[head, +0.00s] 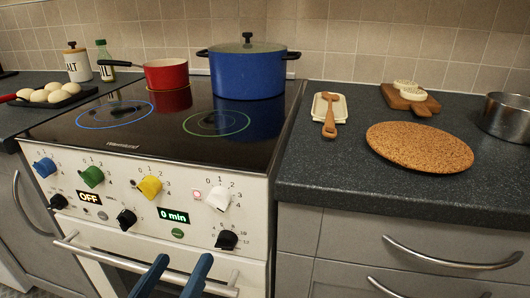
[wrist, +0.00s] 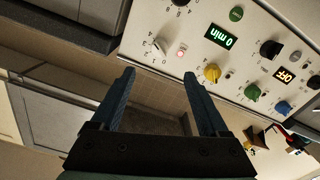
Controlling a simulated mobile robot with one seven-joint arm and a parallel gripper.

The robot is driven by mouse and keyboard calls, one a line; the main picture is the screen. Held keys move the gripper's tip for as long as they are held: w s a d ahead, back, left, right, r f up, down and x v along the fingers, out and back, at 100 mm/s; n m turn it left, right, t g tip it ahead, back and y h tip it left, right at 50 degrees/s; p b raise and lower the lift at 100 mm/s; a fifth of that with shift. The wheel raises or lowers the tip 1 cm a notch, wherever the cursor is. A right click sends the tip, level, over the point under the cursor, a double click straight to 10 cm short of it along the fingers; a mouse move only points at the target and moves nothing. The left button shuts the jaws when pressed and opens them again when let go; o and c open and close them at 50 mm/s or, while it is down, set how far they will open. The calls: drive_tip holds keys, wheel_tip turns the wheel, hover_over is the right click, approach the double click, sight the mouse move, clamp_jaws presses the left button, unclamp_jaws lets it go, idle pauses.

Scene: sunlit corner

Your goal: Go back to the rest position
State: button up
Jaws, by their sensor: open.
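My gripper (head: 185,260) is at the bottom of the head view, in front of the stove's white front panel (head: 150,205) and overlapping the oven handle (head: 75,248) in the picture. Its two blue fingers are apart with nothing between them. In the wrist view my gripper (wrist: 159,76) is also open and empty, with the panel's knobs beyond the fingertips at the top right. The white knob (head: 218,197) has a small lit red light beside it; it also shows in the wrist view (wrist: 160,46). I cannot tell the exact gap to the handle.
A blue pot (head: 247,75) and red saucepan (head: 166,75) stand on the cooktop's rear. The right counter (head: 330,165) holds a cork mat (head: 420,146), a spoon rest with wooden spoon (head: 329,118), a cutting board (head: 405,100) and a steel pot (head: 508,117). Drawer handles (head: 450,260) protrude below.

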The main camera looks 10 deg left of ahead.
drive_tip(key=w+d+r+m+t, duration=0.2)
drive_tip(key=w+d+r, duration=0.25)
drive_tip(key=r, duration=0.55)
drive_tip(key=s+d+r+m+t, duration=0.1)
drive_tip(key=s+d+r+t, duration=0.15)
drive_tip(key=d+r, duration=0.6)
drive_tip(key=s+d+r+m+t, duration=0.1)
drive_tip(key=d+r+t, duration=0.25)
drive_tip(key=r, duration=1.05)
wheel_tip(320, 180, up, 36)
drive_tip(key=t+p, duration=0.1)
drive_tip(key=p, duration=3.3)
drive_tip(key=shift+s+f+n+y, duration=0.15)
drive_tip(key=shift+s+n+y, duration=0.1)
drive_tip(key=shift+n+y, duration=0.05)
